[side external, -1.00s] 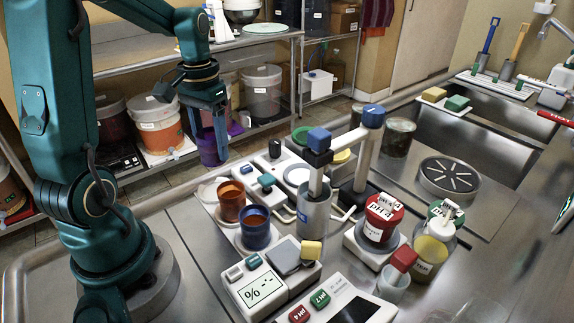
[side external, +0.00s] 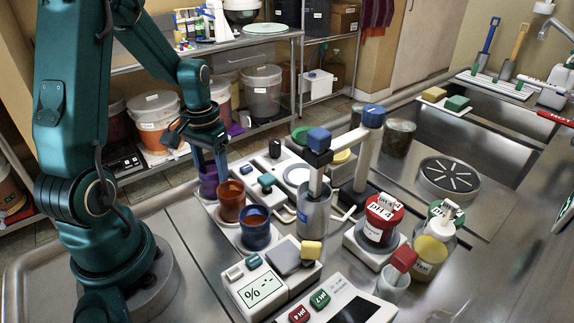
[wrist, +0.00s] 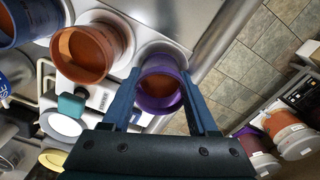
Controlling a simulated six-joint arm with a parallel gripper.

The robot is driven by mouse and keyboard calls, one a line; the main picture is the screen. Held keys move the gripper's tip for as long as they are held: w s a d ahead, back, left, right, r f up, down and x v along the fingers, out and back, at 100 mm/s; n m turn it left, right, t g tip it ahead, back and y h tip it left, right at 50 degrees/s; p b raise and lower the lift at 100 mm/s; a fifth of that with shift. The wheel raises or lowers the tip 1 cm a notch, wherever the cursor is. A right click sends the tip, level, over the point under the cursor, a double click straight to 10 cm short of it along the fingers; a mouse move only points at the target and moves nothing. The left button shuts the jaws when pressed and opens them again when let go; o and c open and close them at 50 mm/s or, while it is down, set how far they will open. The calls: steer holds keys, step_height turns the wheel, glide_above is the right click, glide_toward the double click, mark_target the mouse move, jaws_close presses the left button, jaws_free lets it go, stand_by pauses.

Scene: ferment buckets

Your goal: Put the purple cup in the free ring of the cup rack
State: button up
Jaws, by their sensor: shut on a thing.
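The purple cup (side external: 208,182) is upright between the fingers of my gripper (side external: 208,163), at the back end of the white cup rack (side external: 222,220). In the wrist view the purple cup (wrist: 160,90) holds brown liquid, and both fingers of my gripper (wrist: 164,98) are shut on it. It is over or in the end ring; I cannot tell whether its base rests there. An orange-brown cup (side external: 231,201) and a blue cup (side external: 255,226) fill the other two rings, in line with it.
A grey metal beaker (side external: 313,212) stands right of the rack. A white device with a teal knob (side external: 266,180) lies close behind the rack. A scale (side external: 262,288) is in front. The counter's back edge runs just behind the purple cup.

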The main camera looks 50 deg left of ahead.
steer(key=o, duration=1.1)
steer(key=shift+f, duration=0.15)
step_height(320, 180, up, 11)
steer(key=shift+s+d+r+m+t, duration=0.5)
steer(key=shift+s+d+m+t, duration=0.35)
steer(key=shift+d, duration=1.75)
steer(key=shift+s+d+r+m+t, duration=0.5)
steer(key=shift+s+d+m+t, duration=0.35)
steer(key=shift+d, duration=1.8)
steer(key=shift+s+d+r+m+t, duration=0.55)
steer(key=shift+s+d+t, duration=0.45)
steer(key=shift+d, duration=1.6)
steer(key=shift+w, duration=0.1)
